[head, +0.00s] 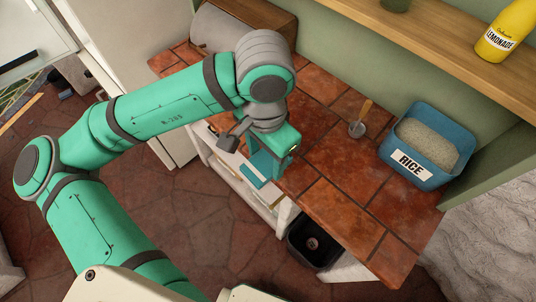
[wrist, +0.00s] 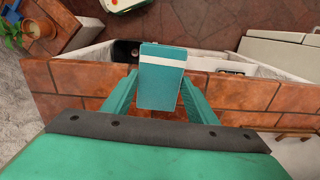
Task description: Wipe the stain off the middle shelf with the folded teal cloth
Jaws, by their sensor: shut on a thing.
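The folded teal cloth (wrist: 161,87) has a white stripe and is held between the two fingers of my gripper (wrist: 160,80), upright in the wrist view. In the head view the cloth (head: 253,179) shows below my gripper (head: 264,168), at the front edge of the tiled counter, over the white shelf unit. My gripper is shut on the cloth. The white shelf unit (head: 275,213) under the counter is only partly visible, largely covered by my arm and the counter top. I cannot make out the middle shelf's surface or the stain.
On the tiled counter (head: 325,205) stand a blue rice bin (head: 399,164) and a scoop (head: 357,128). A yellow lemonade bottle (head: 505,38) is on the wall shelf (head: 430,38). A black bin (head: 312,246) stands below the counter. Open floor (head: 215,235) lies in front.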

